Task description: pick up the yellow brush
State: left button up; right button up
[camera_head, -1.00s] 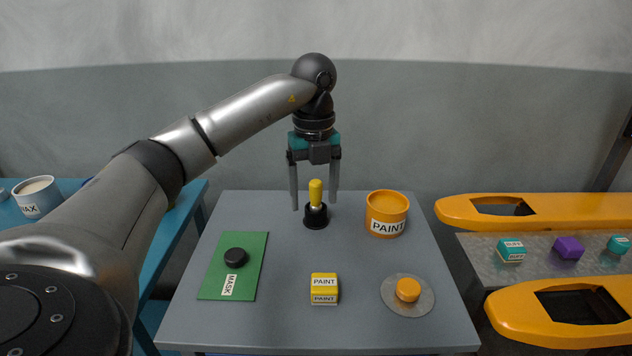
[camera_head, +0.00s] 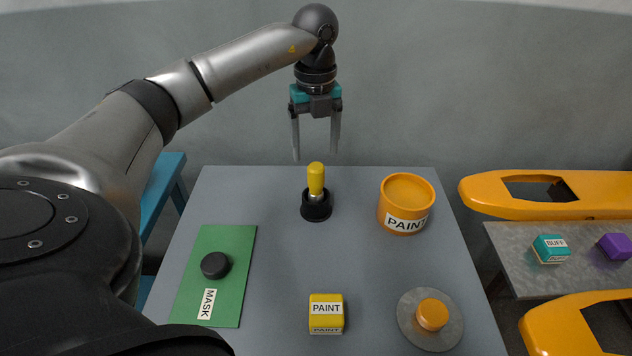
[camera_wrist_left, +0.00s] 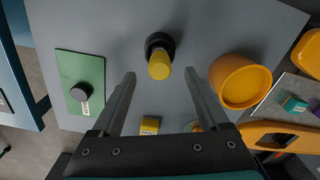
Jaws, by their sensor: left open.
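The yellow brush (camera_head: 316,180) stands upright in a round black holder (camera_head: 316,208) near the back middle of the grey table. Its yellow handle points up. My left gripper (camera_head: 316,158) is open and empty, fingers pointing down, with its fingertips around the level of the handle's top in the head view. In the left wrist view, the brush (camera_wrist_left: 159,66) shows beyond the two fingertips (camera_wrist_left: 160,75), roughly centred between them and apart from both. My right gripper is not in view.
The grey table (camera_head: 270,260) also holds an orange PAINT pot (camera_head: 407,190), a yellow PAINT block (camera_head: 326,312), a green MASK mat (camera_head: 228,295) with a black knob (camera_head: 215,265), and a grey disc (camera_head: 408,325) with an orange knob. Orange frames (camera_head: 600,190) stand right.

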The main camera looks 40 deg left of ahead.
aim_at(315, 164)
pick_arm(q)
notch_tip(315, 164, down, 4)
jog(key=shift+f+b, duration=0.2)
jog(key=shift+b, duration=0.1)
jog(key=shift+f, duration=0.3)
jog(key=f, duration=0.2)
jog(key=f+b, duration=0.1)
jog(key=f, duration=0.1)
jog(key=shift+s+d+f, duration=0.2)
jog(key=shift+f, duration=0.3)
jog(key=shift+r, duration=0.1)
grip_shut()
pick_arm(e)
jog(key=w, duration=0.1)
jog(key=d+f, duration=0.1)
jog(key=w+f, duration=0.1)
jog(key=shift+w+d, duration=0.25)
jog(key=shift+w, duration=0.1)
